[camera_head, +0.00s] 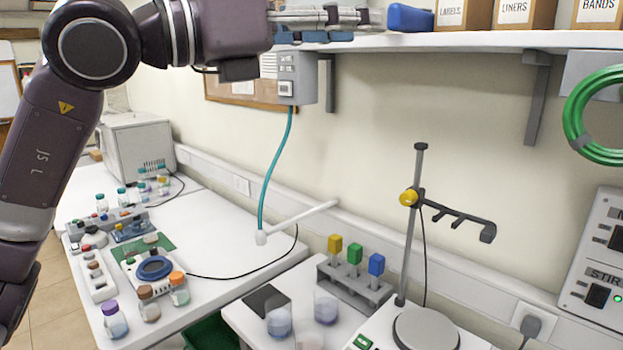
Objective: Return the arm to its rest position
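My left arm comes in from the left and is raised high across the top left of the view. Its gripper (368,17) points right, close to the front edge of the wall shelf in the picture and high above the benches. I see the fingers from the side, so I cannot tell whether they are apart or together. No held thing is visible in the gripper. My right gripper is not in view.
A wall shelf (430,41) carries a blue item (409,18) and labelled boxes (514,12). Below stand a metal stand (411,235), a rack with coloured-top tools (352,287), beakers (279,319) and a hot plate (426,330). Several bottles stand on the left bench (215,215).

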